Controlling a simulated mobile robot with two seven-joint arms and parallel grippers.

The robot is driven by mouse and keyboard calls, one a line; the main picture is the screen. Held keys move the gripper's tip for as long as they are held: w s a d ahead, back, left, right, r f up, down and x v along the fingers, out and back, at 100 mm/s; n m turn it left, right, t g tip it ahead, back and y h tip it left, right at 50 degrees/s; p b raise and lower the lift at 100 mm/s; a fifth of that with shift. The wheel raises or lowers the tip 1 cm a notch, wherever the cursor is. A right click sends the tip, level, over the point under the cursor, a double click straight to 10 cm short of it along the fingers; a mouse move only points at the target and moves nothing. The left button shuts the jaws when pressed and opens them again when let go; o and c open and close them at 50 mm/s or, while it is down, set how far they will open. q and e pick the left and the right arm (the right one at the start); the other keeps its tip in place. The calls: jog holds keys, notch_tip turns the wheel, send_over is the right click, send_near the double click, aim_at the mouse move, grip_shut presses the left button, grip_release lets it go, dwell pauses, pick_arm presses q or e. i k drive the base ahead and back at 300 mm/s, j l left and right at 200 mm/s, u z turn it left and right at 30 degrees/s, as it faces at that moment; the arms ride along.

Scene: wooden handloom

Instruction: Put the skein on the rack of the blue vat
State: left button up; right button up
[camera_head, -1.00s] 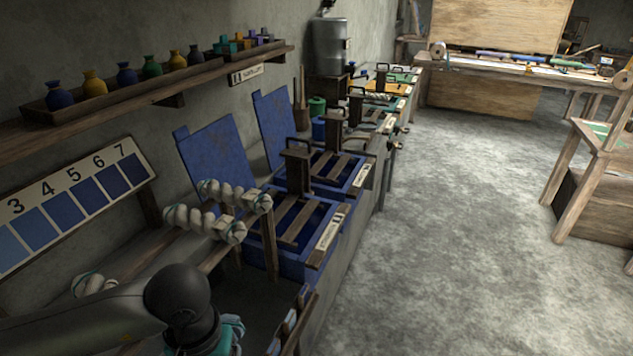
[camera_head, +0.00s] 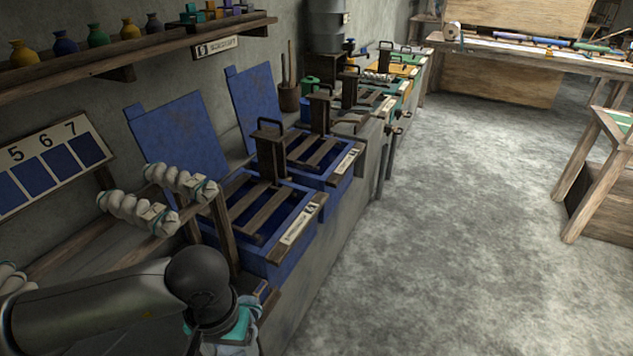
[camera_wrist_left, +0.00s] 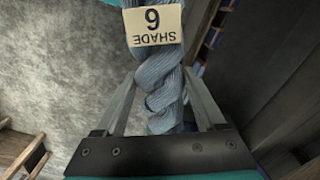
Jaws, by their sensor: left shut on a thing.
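In the head view the gripper is at the bottom edge, mostly cut off below my wrist. Two blue vats with raised blue lids stand in a row along the wall. The nearer blue vat (camera_head: 285,258) is ahead of and right of my left arm, with a rack of wooden slats (camera_head: 262,212) across its open top. The farther blue vat (camera_head: 345,180) has a similar rack. My right gripper is out of view.
Cream skeins (camera_head: 140,212) hang on wooden bars left of the nearer vat. A numbered blue shade board (camera_head: 45,165) and a shelf of bottles (camera_head: 110,62) are on the wall. More vats stand farther back.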

aim_at(297, 152)
jog(key=i+l, duration=1)
jog(key=l, duration=0.2)
jog(key=i+j, duration=0.2)
jog(key=i, duration=0.25)
jog(key=i+j, duration=0.2)
jog(key=i, duration=0.25)
jog(key=i+j, duration=0.2)
jog(key=i, duration=0.25)
